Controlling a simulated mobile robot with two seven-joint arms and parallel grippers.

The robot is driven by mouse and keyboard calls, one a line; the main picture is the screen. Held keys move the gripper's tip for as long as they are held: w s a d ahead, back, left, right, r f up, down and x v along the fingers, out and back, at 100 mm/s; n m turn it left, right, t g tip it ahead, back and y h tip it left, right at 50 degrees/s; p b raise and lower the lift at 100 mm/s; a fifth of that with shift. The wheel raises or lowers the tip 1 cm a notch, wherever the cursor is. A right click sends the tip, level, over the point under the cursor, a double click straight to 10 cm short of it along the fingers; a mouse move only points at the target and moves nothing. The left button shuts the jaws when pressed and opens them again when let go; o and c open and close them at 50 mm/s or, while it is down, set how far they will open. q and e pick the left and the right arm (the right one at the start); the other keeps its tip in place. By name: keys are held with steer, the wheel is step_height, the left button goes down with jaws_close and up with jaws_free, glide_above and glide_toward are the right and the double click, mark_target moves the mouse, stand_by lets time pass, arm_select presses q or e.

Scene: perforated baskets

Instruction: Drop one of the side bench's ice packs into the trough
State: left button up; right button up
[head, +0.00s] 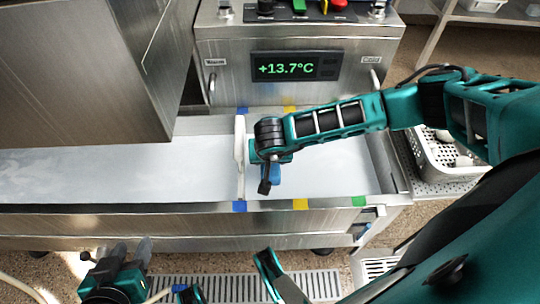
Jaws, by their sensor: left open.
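The steel trough (330,210) runs across the view with a pale, frosty-looking surface inside. A white upright divider (240,158) crosses it. My right arm reaches in from the right, and its gripper (269,182) points down over the trough just right of the divider. A small blue piece (276,174) shows at that gripper; whether it is an ice pack, and whether the jaws hold it, I cannot tell. My left gripper (130,250) is open and empty in front of the trough at lower left. No ice pack shows clearly.
A steel cabinet with a +13.7°C display (284,67) stands behind the trough. A large steel housing (75,75) overhangs its left part. A floor grate (235,287) lies in front.

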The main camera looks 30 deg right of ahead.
steer(key=shift+f, duration=0.4)
steer(key=o, duration=1.2)
steer(key=shift+o, duration=0.5)
